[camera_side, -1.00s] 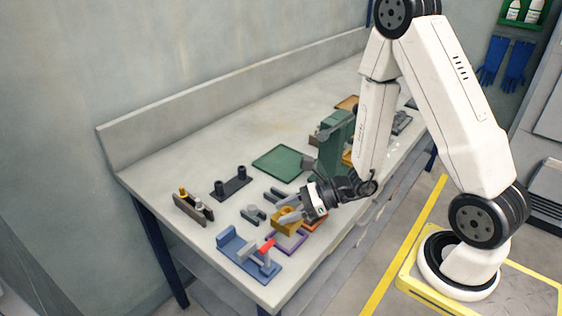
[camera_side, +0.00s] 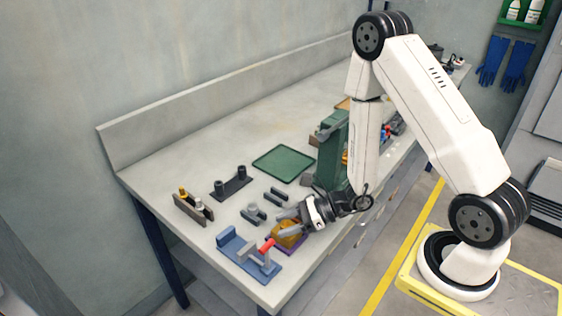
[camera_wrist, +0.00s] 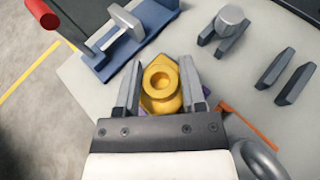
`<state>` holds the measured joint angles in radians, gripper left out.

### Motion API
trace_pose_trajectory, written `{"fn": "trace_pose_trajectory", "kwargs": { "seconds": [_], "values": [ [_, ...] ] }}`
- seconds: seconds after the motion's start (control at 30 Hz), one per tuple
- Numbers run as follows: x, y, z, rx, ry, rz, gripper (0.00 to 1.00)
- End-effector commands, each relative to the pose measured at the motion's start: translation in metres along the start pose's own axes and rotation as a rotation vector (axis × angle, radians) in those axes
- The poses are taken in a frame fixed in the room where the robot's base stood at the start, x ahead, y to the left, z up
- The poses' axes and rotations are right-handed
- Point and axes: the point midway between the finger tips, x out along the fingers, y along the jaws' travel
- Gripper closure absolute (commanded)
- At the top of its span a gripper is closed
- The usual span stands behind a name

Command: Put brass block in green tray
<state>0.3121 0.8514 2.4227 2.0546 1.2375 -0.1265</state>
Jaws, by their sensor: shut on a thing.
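The brass block (camera_side: 288,239) is golden, with a round, hollow boss on top. My gripper (camera_side: 289,222) is shut on it, with a finger on each side. The block is low over a purple-edged square (camera_side: 301,241) near the front of the bench; whether it touches down is unclear. In the wrist view, the block (camera_wrist: 160,82) sits between my fingers (camera_wrist: 160,68), with a little purple showing beside it. The green tray (camera_side: 283,163) lies flat and empty farther back on the bench, left of a green upright machine.
A blue fixture with a red handle (camera_side: 247,255) stands close to the block at the front. A grey clamp-like part (camera_side: 253,214), two dark bars (camera_side: 276,197), a two-post dark stand (camera_side: 231,185) and a brown rack (camera_side: 193,208) are nearby. The green machine (camera_side: 333,155) stands beside my arm.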

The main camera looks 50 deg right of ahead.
Motion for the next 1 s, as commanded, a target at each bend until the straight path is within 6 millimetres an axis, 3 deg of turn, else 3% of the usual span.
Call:
{"fn": "trace_pose_trajectory", "kwargs": {
  "seconds": [0.57, 0.6, 0.7, 1.0],
  "values": [
    [0.0029, 0.0001, -0.0067, -0.001, -0.002, 0.000, 1.00],
    [0.0029, 0.0003, -0.0074, 0.000, 0.001, 0.000, 0.42],
    [0.0029, 0.0002, -0.0072, 0.000, 0.000, 0.000, 0.13],
    [0.0028, 0.0002, -0.0072, 0.000, 0.000, 0.000, 0.13]
  ]
}}
